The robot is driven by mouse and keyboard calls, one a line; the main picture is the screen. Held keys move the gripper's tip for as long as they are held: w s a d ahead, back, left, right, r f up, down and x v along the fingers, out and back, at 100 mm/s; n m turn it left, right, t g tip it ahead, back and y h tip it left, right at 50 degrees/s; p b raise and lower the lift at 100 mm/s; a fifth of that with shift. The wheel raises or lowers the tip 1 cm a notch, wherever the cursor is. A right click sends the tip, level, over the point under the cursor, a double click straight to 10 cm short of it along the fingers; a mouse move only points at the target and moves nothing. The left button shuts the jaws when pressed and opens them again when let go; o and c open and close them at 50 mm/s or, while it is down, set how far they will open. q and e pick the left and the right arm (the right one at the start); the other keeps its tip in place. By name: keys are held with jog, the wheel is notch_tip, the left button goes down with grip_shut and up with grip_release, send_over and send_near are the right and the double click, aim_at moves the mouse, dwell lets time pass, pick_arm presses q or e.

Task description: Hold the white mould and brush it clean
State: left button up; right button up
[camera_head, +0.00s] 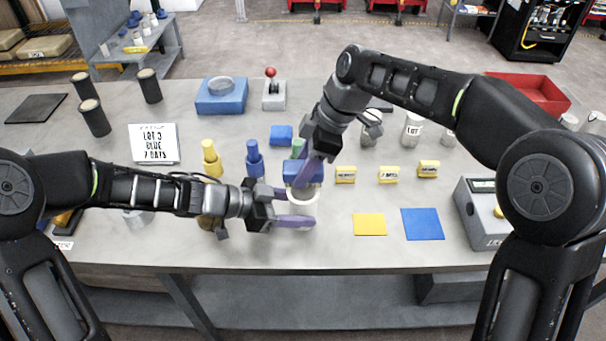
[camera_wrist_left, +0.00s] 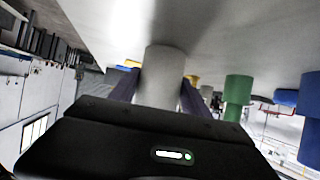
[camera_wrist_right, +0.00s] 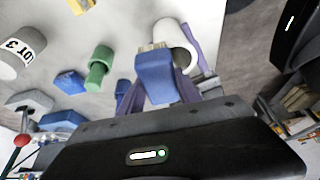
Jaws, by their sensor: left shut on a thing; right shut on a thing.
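The white mould (camera_head: 304,200) is a short white cylinder with an open, hollow end. My left gripper (camera_head: 297,207) is shut around its sides and holds it near the table front; the left wrist view shows the mould (camera_wrist_left: 165,62) between the purple fingers. My right gripper (camera_head: 303,172) is shut on the blue brush (camera_head: 303,167), directly above the mould. In the right wrist view the brush (camera_wrist_right: 155,75) points its pale bristles at the mould (camera_wrist_right: 178,42). The bristles are at the mould's rim; I cannot tell whether they touch it.
Yellow (camera_head: 211,160) and blue (camera_head: 254,160) plugs stand left of my grippers. Small yellow labelled blocks (camera_head: 388,175) stand to the right. A yellow mat (camera_head: 369,224) and a blue mat (camera_head: 422,224) lie at front right. A red-knobbed lever box (camera_head: 273,95) stands behind.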

jog(key=shift+s+r, duration=0.1)
jog(key=shift+r, duration=4)
pick_arm(q)
jog(key=o, duration=1.2)
jog(key=shift+a, duration=0.1)
jog(key=v, duration=1.1)
jog(key=shift+s+a+r, duration=0.15)
jog(key=shift+a, duration=0.2)
